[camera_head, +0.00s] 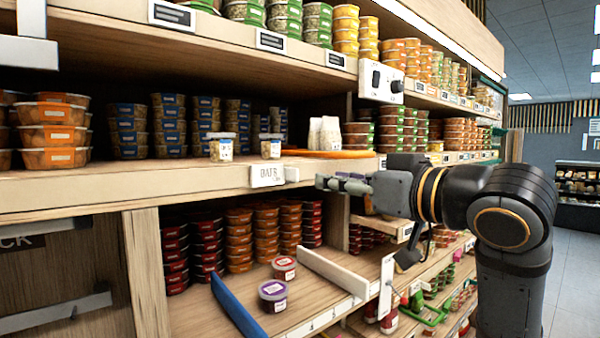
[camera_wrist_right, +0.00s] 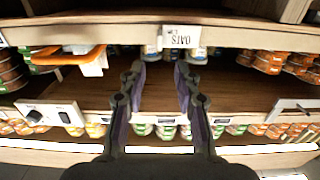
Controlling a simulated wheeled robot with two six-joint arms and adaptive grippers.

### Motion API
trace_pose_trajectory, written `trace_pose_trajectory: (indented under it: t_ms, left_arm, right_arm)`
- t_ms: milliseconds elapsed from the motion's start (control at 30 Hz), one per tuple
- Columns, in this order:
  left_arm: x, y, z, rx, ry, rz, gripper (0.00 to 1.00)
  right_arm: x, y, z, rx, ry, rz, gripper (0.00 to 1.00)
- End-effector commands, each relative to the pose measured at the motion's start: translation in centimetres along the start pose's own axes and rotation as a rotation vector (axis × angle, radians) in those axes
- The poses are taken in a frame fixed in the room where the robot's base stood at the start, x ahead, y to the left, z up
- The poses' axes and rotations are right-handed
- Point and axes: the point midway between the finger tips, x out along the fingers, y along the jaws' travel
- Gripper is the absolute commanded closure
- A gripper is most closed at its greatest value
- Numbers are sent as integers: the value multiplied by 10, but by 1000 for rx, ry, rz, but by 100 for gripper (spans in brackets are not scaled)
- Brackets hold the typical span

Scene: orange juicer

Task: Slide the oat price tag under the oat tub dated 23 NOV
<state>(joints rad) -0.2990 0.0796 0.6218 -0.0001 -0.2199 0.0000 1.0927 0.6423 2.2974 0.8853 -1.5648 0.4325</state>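The oat price tag (camera_head: 268,176) is a white card lettered OATS on the front edge of the middle shelf; it also shows in the right wrist view (camera_wrist_right: 180,37). Two small white-lidded tubs stand on that shelf behind the edge, a left one (camera_head: 221,150) and a right one (camera_head: 271,149). The tag is below the right one. Their dates are too small to read. My right gripper (camera_head: 324,183) is to the right of the tag, apart from it. In the wrist view its fingers (camera_wrist_right: 159,75) are spread with nothing between them. My left gripper is not in view.
Stacked tubs (camera_head: 168,125) fill the shelf back. Below, a white divider (camera_head: 333,272) and a blue one (camera_head: 236,308) stand on the lower shelf.

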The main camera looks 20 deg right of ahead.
Motion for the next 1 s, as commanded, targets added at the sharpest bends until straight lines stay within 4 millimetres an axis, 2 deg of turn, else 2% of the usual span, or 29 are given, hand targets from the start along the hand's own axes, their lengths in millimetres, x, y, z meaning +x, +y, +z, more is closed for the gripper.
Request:
trace_pose_trajectory:
  t_ms: [133, 267, 500, 700, 833, 1000]
  left_arm:
    - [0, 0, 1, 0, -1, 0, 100]
    - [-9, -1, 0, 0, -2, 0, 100]
    - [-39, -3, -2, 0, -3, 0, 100]
    - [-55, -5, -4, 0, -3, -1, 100]
    - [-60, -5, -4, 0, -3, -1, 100]
    - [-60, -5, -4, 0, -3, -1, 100]
  right_arm:
    - [-3, -1, -6, -1, 9, -5, 68]
    - [6, -2, -8, 3, 8, -8, 68]
    - [49, -3, -11, 7, 5, -10, 68]
    - [85, -2, -10, 5, 7, -7, 68]
    - [98, -2, -8, 2, 8, -5, 68]
    - [102, -1, -6, -2, 9, -2, 68]
